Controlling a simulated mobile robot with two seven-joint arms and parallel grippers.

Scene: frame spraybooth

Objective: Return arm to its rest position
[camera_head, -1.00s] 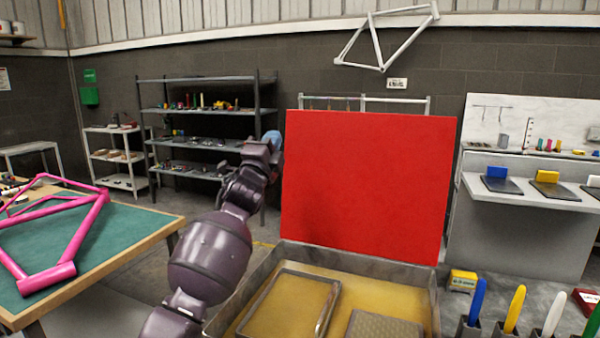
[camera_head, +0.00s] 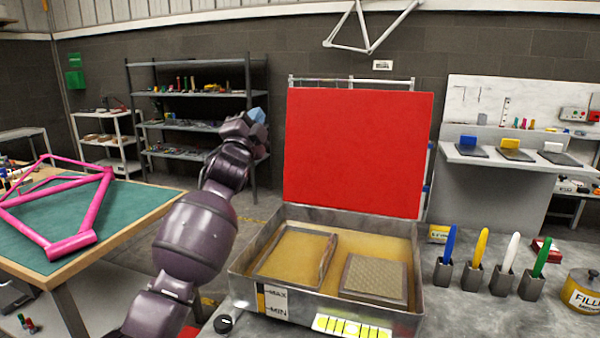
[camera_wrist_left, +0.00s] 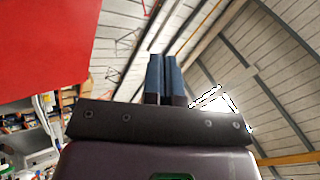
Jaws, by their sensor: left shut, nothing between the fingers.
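My left arm rises from the bottom of the head view, left of the open metal tank (camera_head: 330,225). My left gripper (camera_head: 257,115) is raised at the arm's upper end, in front of the dark shelving and left of the red raised lid (camera_head: 355,150). In the left wrist view its two blue fingers (camera_wrist_left: 164,78) stand close together, pointing up toward the roof, with nothing held. The red lid also shows at the left of the wrist view (camera_wrist_left: 40,50). My right gripper is not in view.
A green-topped table (camera_head: 90,215) with a pink bike frame (camera_head: 70,243) is at left. Brushes in holders (camera_head: 475,262) and a filler tin (camera_head: 583,290) stand right of the tank. Shelves (camera_head: 195,92) stand behind. A white frame (camera_head: 370,28) hangs on the wall.

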